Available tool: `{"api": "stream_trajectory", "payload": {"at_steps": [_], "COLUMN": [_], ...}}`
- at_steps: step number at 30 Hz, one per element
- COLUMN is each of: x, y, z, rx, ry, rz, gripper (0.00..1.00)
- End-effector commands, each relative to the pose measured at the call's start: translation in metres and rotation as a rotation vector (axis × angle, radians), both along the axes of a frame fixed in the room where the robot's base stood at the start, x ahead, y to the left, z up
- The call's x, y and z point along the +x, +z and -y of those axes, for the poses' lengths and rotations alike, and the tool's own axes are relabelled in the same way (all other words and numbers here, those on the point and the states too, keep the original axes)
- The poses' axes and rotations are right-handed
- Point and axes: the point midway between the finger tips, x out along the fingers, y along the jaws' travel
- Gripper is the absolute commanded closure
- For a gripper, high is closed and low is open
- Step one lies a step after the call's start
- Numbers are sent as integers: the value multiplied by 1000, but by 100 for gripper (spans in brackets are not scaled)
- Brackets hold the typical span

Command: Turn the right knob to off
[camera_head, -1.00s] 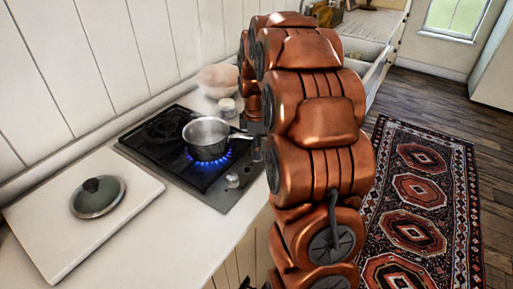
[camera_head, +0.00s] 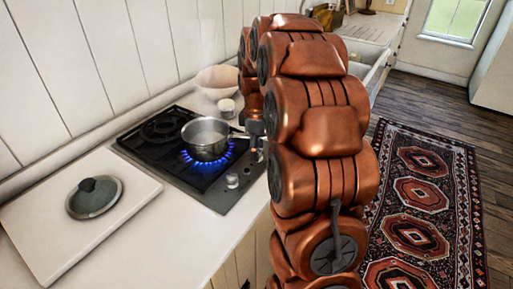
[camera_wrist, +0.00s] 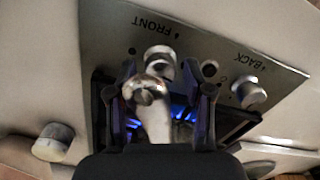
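In the wrist view, the right knob (camera_wrist: 160,56), by the upside-down FRONT mark, is round and silver. It lies just beyond my gripper (camera_wrist: 168,76), whose fingers are apart. The pot handle's end (camera_wrist: 149,92) shows between the fingers with gaps on both sides. The other knob (camera_wrist: 248,94), by BACK, is to the right and also shows in the head view (camera_head: 232,180). In the head view, my gripper (camera_head: 257,139) is at the stove's front edge and the right knob cannot be made out. The saucepan (camera_head: 205,138) sits over a lit blue flame (camera_head: 187,156).
The stove (camera_head: 205,190) is set in a white counter. A board (camera_head: 55,235) with a grey lid (camera_head: 93,197) lies to its left. A bowl (camera_head: 218,80) and a small jar (camera_head: 226,105) stand behind. A patterned rug (camera_head: 420,195) covers the floor at right.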

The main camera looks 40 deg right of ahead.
Motion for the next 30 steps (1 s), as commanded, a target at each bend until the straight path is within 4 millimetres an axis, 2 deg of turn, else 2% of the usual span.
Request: {"api": "stream_trajectory", "payload": {"at_steps": [9, 14, 30], "x": [0, 1, 1], "y": [0, 9, 96], "z": [0, 0, -1], "rx": [1, -1, 0], "ry": [0, 1, 1], "rz": [-1, 3, 4], "gripper": [42, 42, 42]}}
